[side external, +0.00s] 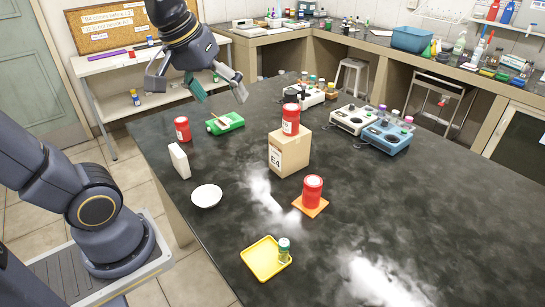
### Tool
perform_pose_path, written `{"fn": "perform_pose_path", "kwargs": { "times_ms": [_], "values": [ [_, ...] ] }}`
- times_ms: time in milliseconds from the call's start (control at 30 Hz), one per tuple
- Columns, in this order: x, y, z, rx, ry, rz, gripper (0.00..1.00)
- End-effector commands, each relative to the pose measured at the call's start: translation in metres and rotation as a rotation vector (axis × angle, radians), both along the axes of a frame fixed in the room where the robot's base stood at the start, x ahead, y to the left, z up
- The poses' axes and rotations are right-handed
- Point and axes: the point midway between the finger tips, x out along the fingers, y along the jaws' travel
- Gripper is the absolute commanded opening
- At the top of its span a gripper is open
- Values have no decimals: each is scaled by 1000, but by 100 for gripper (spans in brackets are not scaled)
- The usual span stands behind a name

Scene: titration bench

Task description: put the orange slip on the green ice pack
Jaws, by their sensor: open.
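An orange slip (322,207) lies flat on the dark bench, right of the middle. A red canister (312,188) stands upright on it and hides most of it. The green ice pack (234,122) lies farther back on the left; a small pale item (219,121) rests on it. My gripper (197,95) is open, high above the back left part of the bench, well away from the slip. A teal piece (195,89) shows between its fingers; I cannot tell whether it belongs to the gripper.
A cardboard box (289,155) with another red canister (290,119) on top stands behind the slip. A third canister (182,129), a white block (179,160), a white dish (207,196) and a yellow tray (259,269) with a small jar (284,249) stand nearby. The front right is clear.

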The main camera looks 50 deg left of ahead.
Motion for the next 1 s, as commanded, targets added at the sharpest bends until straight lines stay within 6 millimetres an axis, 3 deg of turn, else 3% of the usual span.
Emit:
{"fn": "perform_pose_path", "kwargs": {
  "times_ms": [33, 100, 233, 1000],
  "values": [
    [-19, -11, -9, 49, -22, -119, 88],
    [-37, -21, -22, 114, -42, -261, 88],
    [-56, -29, -38, 185, -63, -412, 88],
    [-60, -30, -42, 203, -65, -449, 88]
  ]
}}
